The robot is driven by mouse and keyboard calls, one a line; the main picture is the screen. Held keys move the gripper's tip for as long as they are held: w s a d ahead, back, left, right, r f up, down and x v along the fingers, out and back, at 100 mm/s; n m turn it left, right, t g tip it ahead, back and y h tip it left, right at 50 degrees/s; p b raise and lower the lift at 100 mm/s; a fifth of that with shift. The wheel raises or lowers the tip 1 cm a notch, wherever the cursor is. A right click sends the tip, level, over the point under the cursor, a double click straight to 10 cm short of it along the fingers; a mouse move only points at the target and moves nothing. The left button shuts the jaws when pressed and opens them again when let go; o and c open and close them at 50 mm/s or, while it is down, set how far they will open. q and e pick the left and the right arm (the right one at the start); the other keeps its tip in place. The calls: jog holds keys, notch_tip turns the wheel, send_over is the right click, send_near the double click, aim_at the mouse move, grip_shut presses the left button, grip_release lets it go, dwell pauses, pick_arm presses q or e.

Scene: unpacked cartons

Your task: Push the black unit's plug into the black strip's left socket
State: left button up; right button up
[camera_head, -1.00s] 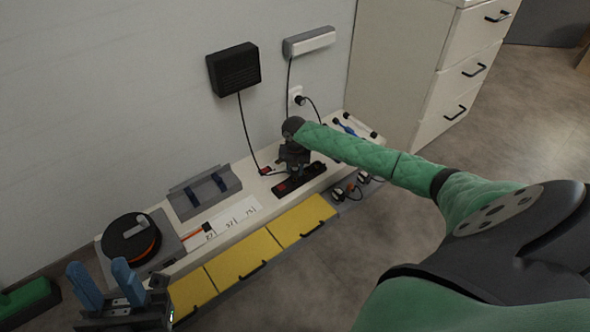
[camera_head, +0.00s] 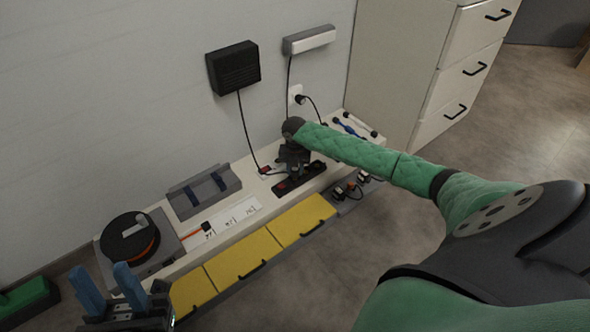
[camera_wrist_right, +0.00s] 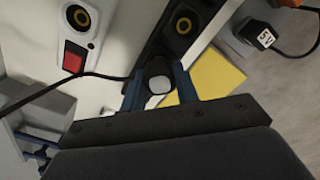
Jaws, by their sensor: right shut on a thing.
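The black unit (camera_head: 233,68) hangs on the wall, and its cable runs down to the bench. The black strip (camera_head: 314,170) lies on the bench; it also shows in the right wrist view (camera_wrist_right: 205,12), with one round socket (camera_wrist_right: 183,25) uncovered. My right gripper (camera_head: 293,177) is over the strip, pointing down. In the right wrist view its blue fingers (camera_wrist_right: 159,92) are shut on the dark plug (camera_wrist_right: 158,68), which covers part of the strip. I cannot tell whether the plug sits in a socket. My left gripper (camera_head: 108,287) is open and empty at the lower left.
A white strip with a red switch (camera_wrist_right: 73,60) lies beside the black strip. A grey holder (camera_head: 204,192), a cable reel (camera_head: 130,238) and white labels (camera_head: 235,216) are further left. Screwdrivers (camera_head: 350,127) lie at the right end. Yellow drawers (camera_head: 243,255) front the bench.

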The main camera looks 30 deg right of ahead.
jog(key=p, duration=0.2)
jog(key=shift+p, duration=0.35)
dwell(1.4)
jog(key=shift+f+p, duration=0.4)
jog(key=shift+p, duration=0.1)
dwell(0.9)
jog(key=shift+p, duration=0.6)
dwell(0.4)
jog(key=shift+f, duration=0.25)
dwell(0.6)
jog(key=o, duration=1.1)
